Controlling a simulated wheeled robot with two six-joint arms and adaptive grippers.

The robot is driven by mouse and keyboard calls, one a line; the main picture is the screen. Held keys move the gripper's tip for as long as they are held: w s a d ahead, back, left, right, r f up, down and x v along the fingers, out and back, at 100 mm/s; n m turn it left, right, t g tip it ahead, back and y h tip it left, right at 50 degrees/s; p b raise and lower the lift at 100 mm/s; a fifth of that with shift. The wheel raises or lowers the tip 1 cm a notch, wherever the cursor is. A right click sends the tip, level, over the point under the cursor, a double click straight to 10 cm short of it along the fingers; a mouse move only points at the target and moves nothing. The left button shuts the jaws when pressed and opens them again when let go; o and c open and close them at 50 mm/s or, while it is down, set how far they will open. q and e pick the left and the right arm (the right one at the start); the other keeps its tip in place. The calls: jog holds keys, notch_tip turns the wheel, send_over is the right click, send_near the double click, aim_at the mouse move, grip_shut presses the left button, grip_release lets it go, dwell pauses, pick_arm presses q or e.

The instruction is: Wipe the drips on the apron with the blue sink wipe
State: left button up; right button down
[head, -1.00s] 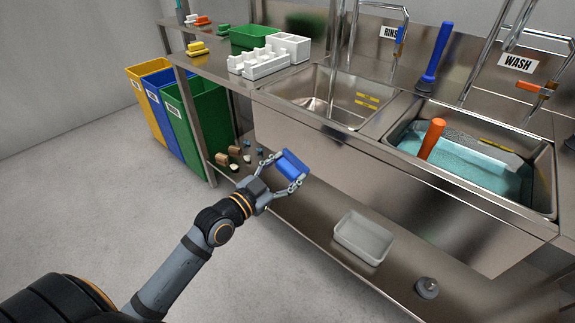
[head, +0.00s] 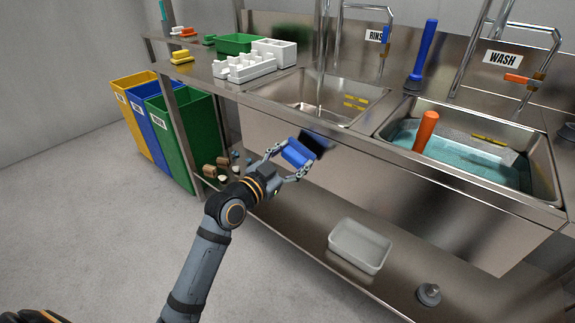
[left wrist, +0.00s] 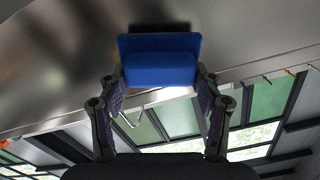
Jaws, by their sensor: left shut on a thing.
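My left gripper (head: 290,161) is shut on the blue sink wipe (head: 297,152), with a finger on either side of it. The wipe also shows between the fingers in the left wrist view (left wrist: 160,68). It is in front of the steel apron (head: 400,190), below the rinse sink. A dark patch, like a shadow or reflection, lies on the steel beside the wipe; I cannot tell if they touch. I cannot make out distinct drips on the apron. My right gripper is out of view.
The rinse sink (head: 300,92) and the water-filled wash sink (head: 545,165) are above the apron. A lower shelf holds a pale tray (head: 345,264) and a grey knob-like object (head: 429,294). Colored bins, including a green one (head: 190,140), stand left. The floor in front is clear.

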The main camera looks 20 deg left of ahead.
aim_at(285, 148)
pick_arm(q)
jog(key=shift+b+x, duration=0.3)
jog(key=shift+x, duration=0.75)
dwell(0.5)
jog(key=shift+a, duration=0.1)
jog(key=shift+w+a, duration=0.3)
jog(key=shift+a, duration=0.6)
jog(key=shift+w+a, duration=0.25)
jog(key=shift+a, duration=0.65)
jog(key=shift+w, duration=0.15)
jog(key=shift+s+d, duration=0.25)
jog(key=shift+d, duration=0.4)
jog(key=shift+s+d, duration=0.25)
jog(key=shift+d, duration=0.35)
jog(key=shift+s+d, duration=0.3)
jog(key=shift+d, duration=0.35)
